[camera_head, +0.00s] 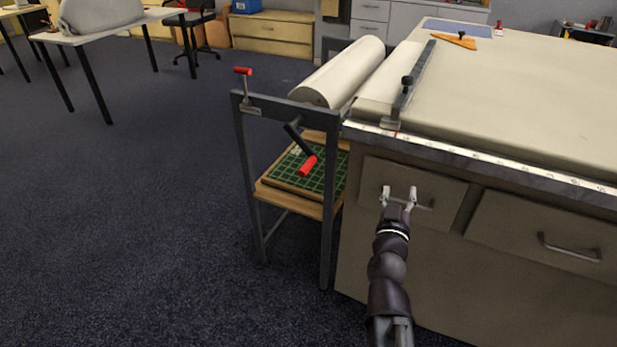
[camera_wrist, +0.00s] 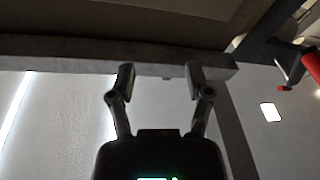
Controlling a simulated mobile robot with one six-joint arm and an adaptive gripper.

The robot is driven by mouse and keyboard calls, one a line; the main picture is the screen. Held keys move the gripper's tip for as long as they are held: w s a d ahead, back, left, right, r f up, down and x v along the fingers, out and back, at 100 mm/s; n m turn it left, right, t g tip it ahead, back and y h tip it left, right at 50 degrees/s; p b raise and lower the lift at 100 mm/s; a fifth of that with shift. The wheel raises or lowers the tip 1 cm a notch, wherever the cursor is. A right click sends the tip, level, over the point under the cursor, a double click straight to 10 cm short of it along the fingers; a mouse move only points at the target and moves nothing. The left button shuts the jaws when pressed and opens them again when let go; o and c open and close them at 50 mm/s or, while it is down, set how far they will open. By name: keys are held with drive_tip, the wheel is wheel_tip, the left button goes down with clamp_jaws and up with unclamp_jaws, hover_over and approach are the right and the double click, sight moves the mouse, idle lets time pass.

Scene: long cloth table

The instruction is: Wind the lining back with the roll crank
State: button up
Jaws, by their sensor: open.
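The roll crank has a dark arm (camera_head: 297,138) and a red handle (camera_head: 308,166). It sticks out from the near side of the grey roll stand (camera_head: 288,111). The cream lining roll (camera_head: 341,72) lies on the stand, and its cloth (camera_head: 386,84) runs onto the long table. My gripper (camera_head: 400,190) is open and empty in front of the table's drawers, to the right of the crank and a little lower. In the wrist view my gripper (camera_wrist: 167,72) points at the table edge, and part of a red handle (camera_wrist: 311,67) shows at the right edge.
A small red-topped lever (camera_head: 243,84) stands at the frame's left corner. A dark clamp bar (camera_head: 412,84) lies across the cloth. Drawer handles (camera_head: 570,248) stick out from the table front. A lower shelf (camera_head: 290,202) holds a green mat. The floor at left is clear.

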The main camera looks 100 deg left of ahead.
drive_tip(key=s+f+y+b, duration=0.25)
drive_tip(key=s+b, duration=0.25)
drive_tip(key=s, duration=0.8)
drive_tip(key=m+t+b, duration=0.1)
drive_tip(key=t+b, duration=0.1)
drive_tip(key=b, duration=0.2)
approach(307, 167)
drive_tip(key=shift+s+d+f, duration=0.2)
drive_tip(key=shift+d+f, duration=0.35)
drive_tip(key=shift+d, duration=0.05)
drive_tip(key=shift+s+d+f, duration=0.2)
drive_tip(key=shift+d+f, duration=0.35)
drive_tip(key=shift+a, duration=0.1)
drive_tip(key=shift+p+x, duration=2.5)
drive_tip(key=shift+x, duration=4.3)
drive_tip(key=shift+s+a+f, duration=0.1)
drive_tip(key=shift+f, duration=0.05)
clamp_jaws()
